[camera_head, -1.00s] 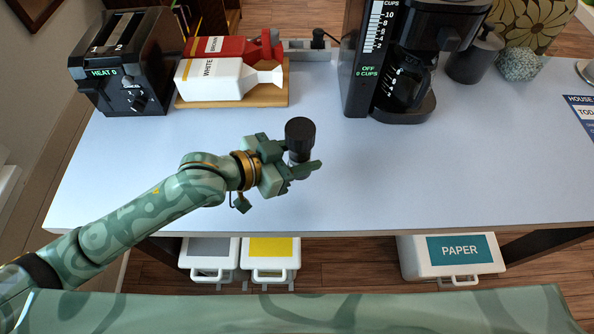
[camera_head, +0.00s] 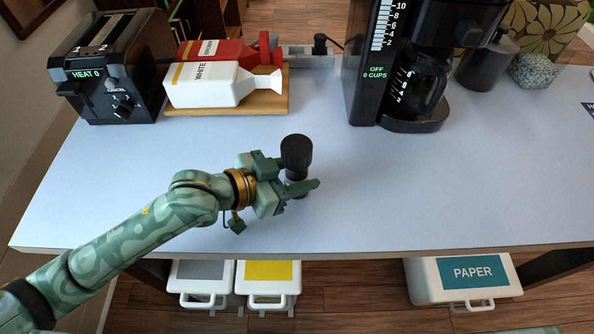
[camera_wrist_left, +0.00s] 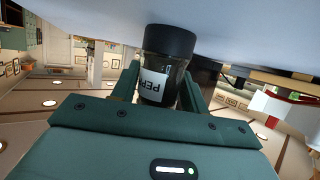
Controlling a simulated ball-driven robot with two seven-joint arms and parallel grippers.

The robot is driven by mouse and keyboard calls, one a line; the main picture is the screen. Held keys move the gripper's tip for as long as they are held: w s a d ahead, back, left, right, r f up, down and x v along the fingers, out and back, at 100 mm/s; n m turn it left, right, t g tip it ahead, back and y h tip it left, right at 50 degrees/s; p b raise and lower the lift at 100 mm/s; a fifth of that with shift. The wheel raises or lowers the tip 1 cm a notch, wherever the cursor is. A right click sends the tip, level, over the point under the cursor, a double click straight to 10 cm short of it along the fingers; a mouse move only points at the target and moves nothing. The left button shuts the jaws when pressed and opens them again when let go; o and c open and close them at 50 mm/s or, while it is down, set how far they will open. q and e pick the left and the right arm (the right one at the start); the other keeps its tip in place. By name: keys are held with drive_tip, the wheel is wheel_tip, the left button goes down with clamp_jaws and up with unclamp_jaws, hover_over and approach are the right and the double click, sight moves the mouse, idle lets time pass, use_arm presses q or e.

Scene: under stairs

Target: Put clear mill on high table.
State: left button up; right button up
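The clear mill (camera_head: 296,153) has a black ribbed cap, and in the left wrist view (camera_wrist_left: 166,62) it shows a dark see-through body with a white label. My left gripper (camera_head: 296,187) is shut on the mill's body, with a finger on each side. The mill is over the front middle of a table with a pale blue-grey top (camera_head: 420,190); I cannot tell whether it touches the top. I cannot tell if this is the high table. My right gripper is out of view.
A black toaster (camera_head: 112,70) stands at the back left, with a white bottle (camera_head: 215,86) and a red bottle (camera_head: 215,52) on a wooden board (camera_head: 270,103) beside it. A coffee maker (camera_head: 365,75) stands behind and right of the mill. The front right top is clear. Bins (camera_head: 467,280) stand below.

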use_arm(q)
drive_tip(key=o, duration=0.4)
drive_tip(key=shift+c, duration=0.2)
drive_tip(key=shift+r, duration=0.1)
drive_tip(key=p+v, duration=0.2)
drive_tip(key=v, duration=0.9)
drive_tip(key=shift+w+r, duration=0.1)
drive_tip(key=shift+s+a+r, duration=0.15)
drive_tip(key=shift+s+a, duration=0.1)
drive_tip(key=shift+a, duration=0.15)
